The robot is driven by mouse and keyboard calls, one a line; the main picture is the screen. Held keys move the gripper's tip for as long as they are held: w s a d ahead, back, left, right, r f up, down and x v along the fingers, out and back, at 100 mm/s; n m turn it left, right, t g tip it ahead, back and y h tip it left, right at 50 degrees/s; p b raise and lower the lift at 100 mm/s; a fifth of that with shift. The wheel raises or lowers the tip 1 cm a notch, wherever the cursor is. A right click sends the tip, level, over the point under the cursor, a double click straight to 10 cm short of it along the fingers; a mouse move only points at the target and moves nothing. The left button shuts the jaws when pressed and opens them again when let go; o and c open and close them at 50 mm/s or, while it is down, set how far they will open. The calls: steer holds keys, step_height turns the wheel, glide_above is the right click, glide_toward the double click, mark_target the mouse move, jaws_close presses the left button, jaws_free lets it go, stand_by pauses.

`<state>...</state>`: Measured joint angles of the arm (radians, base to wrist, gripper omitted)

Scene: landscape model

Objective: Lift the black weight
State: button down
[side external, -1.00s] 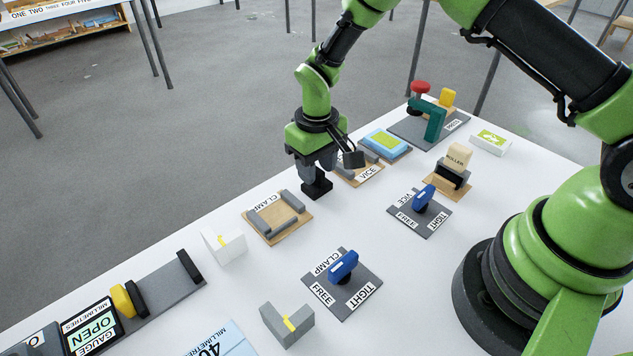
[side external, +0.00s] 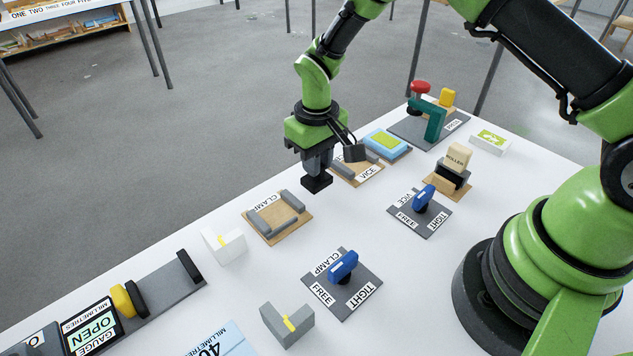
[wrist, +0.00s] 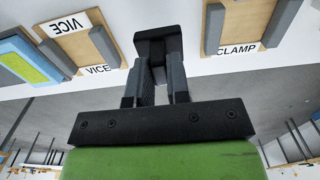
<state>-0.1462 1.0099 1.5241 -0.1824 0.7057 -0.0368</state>
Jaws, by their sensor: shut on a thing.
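The black weight (side external: 316,185) is a small dark block below my gripper (side external: 317,171) in the side external view, between the clamp board and the vice board. My gripper points down and is shut on the weight's upper part. The wrist view shows the two grey fingers (wrist: 157,68) closed together against the black weight (wrist: 158,38), whose wider end shows beyond the fingertips. The weight seems just above the white table, but the gap is too small to be sure.
The clamp board (side external: 275,236) is at the lower left of the weight. The vice board (side external: 357,178) is close on the right. A roller stand (side external: 452,193) and blue-handled vice (side external: 421,228) and clamp (side external: 358,294) plates stand nearer my base. The far table edge is close behind.

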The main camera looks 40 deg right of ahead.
steer(key=shift+r, duration=2)
